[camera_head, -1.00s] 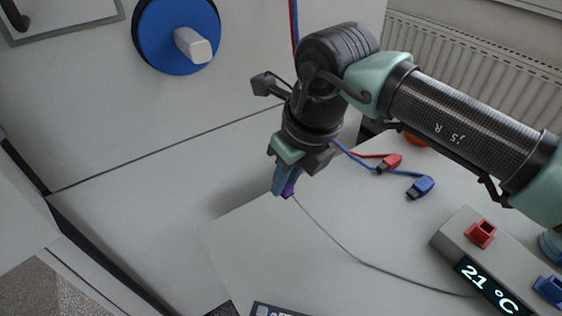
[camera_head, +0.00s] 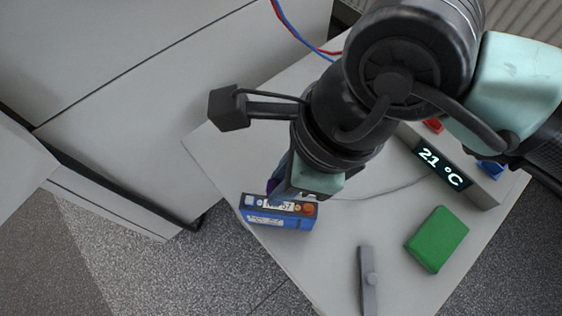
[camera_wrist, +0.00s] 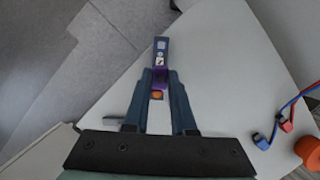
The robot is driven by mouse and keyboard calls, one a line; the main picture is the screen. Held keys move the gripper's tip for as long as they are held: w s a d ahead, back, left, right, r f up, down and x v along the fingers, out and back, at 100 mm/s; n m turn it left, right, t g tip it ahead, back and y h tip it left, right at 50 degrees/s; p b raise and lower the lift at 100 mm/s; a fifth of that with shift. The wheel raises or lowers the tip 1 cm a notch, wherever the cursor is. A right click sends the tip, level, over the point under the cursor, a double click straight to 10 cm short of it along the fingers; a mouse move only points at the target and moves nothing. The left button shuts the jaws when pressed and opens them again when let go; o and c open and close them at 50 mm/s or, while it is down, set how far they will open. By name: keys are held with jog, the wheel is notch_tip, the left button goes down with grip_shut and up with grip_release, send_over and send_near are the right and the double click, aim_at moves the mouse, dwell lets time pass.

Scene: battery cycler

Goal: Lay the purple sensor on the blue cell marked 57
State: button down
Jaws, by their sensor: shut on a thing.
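The blue cell marked 57 (camera_head: 276,221) stands near the left edge of the white table, with a white label and an orange terminal at its right end. My gripper (camera_head: 280,187) is over the cell and shut on the purple sensor (camera_head: 271,187), which is mostly hidden by the fingers. In the wrist view the sensor (camera_wrist: 160,74) shows purple between the fingertips (camera_wrist: 162,82). The cell (camera_wrist: 161,45) lies below it, its far end and orange terminal showing. I cannot tell whether the sensor touches the cell.
A thin grey cable runs from the sensor toward the display box (camera_head: 443,168) reading 21 °C. Red and blue plugs (camera_wrist: 273,134) lie on the table. The table edge is close to the cell.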

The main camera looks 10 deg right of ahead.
jog(key=shift+f+b, duration=1.25)
jog(key=shift+f, duration=1.3)
jog(key=shift+b, duration=0.9)
jog(key=shift+f+b, duration=0.6)
jog(key=shift+b, duration=0.25)
jog(key=c, duration=0.7)
grip_release()
jog(key=shift+o, duration=0.2)
jog(key=shift+r, duration=0.1)
